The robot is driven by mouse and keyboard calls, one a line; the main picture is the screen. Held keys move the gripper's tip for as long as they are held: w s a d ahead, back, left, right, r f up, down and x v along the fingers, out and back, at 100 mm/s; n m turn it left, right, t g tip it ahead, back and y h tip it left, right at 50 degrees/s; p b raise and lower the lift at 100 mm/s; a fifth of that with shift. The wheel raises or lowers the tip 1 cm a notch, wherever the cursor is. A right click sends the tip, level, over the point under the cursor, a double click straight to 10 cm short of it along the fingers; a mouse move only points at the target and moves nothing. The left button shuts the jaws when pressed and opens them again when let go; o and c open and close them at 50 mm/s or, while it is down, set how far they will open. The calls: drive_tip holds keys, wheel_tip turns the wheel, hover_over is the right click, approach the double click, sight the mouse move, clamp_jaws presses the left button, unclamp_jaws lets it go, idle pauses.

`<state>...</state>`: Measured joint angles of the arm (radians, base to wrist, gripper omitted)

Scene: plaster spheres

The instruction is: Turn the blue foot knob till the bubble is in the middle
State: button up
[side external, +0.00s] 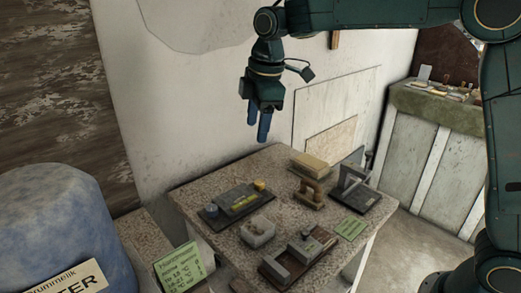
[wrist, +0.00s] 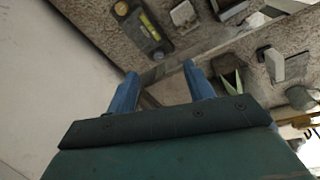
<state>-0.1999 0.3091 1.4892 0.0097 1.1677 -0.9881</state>
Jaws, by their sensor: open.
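A dark levelling plate (side external: 226,214) lies on the speckled table, with a yellow-green bubble vial (side external: 243,202) on it. The blue foot knob (side external: 211,211) is at its left front corner and a yellow knob (side external: 260,185) at its far right corner. The bubble is too small to place. My gripper (side external: 257,128) is open and empty, with blue fingers pointing down, high above the table's back edge and apart from the plate.
The table (side external: 190,194) also holds a pale block (side external: 258,231), a dark tray (side external: 300,258), a wooden-handled tool (side external: 311,193), a stack of boards (side external: 309,164) and a metal-framed device (side external: 356,187). A green note (side external: 180,267) stands at front left. The wall is close behind.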

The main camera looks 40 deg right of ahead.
drive_tip(key=shift+s+d+r+m, duration=0.35)
drive_tip(key=shift+s+d+r, duration=0.05)
drive_tip(key=shift+s, duration=0.3)
drive_tip(key=shift+s+d+r+m, duration=0.35)
drive_tip(key=shift+s, duration=0.3)
drive_tip(key=shift+w, duration=0.1)
drive_tip(key=n+y, duration=0.2)
drive_tip(key=n, duration=0.1)
hover_over(212, 207)
drive_tip(key=s+d, duration=0.3)
drive_tip(key=d, duration=0.2)
wheel_tip(212, 207, down, 5)
drive_tip(key=w+f+n+g+y, duration=0.2)
drive_tip(key=w+f+n, duration=0.1)
drive_tip(key=f, duration=0.6)
drive_tip(key=shift+w+d+n, duration=0.25)
drive_tip(key=shift+d+n, duration=0.15)
drive_tip(key=shift+n, duration=0.1)
drive_tip(key=shift+a+f, duration=0.2)
drive_tip(key=shift+f, duration=0.05)
drive_tip(key=x, duration=1.3)
drive_tip(key=shift+s+f, duration=0.15)
drive_tip(key=shift+s, duration=0.15)
